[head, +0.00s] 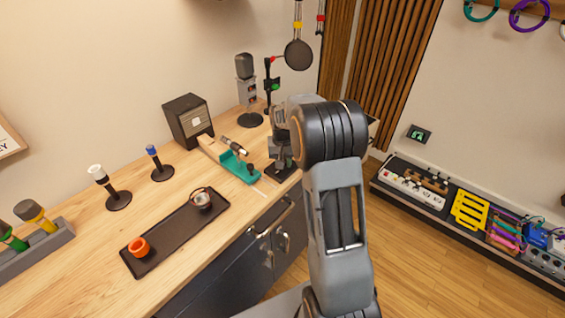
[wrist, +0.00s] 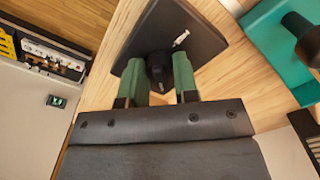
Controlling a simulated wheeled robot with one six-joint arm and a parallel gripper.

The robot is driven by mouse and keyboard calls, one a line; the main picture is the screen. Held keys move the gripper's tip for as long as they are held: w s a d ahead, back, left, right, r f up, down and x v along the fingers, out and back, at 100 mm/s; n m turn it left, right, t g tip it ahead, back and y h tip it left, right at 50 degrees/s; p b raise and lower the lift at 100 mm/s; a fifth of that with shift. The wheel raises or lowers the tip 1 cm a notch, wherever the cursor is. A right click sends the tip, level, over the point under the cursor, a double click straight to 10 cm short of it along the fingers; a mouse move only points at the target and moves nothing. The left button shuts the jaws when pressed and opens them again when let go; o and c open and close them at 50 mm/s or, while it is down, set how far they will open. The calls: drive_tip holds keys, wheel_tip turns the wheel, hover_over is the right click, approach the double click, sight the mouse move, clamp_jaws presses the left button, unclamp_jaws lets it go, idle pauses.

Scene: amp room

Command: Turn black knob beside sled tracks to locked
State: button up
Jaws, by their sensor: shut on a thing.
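The black knob (wrist: 159,68) stands on a dark square plate (wrist: 196,35) that has a small white mark near the knob. The plate lies on the wooden bench top, and its edge shows in the head view (head: 280,174). My gripper (wrist: 160,74) has its two green fingers on either side of the knob and is shut on it. The fingers and the gripper body hide part of the knob and plate. The teal sled track (head: 238,169) lies just left of the plate in the head view, and it fills the upper right of the wrist view (wrist: 264,35).
Another black knob (wrist: 302,30) stands on the teal track, close to my gripper. A microphone (head: 245,85) on a stand and a dark box (head: 188,121) are behind.

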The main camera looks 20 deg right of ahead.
drive_tip(key=m, duration=0.4)
drive_tip(key=shift+m, duration=0.3)
drive_tip(key=shift+s+m, duration=0.1)
drive_tip(key=shift+m, duration=2.1)
drive_tip(key=o, duration=0.9)
drive_tip(key=shift+r, duration=0.1)
wheel_tip(320, 180, up, 14)
drive_tip(key=shift+f+b, duration=0.2)
drive_tip(key=shift+b, duration=0.2)
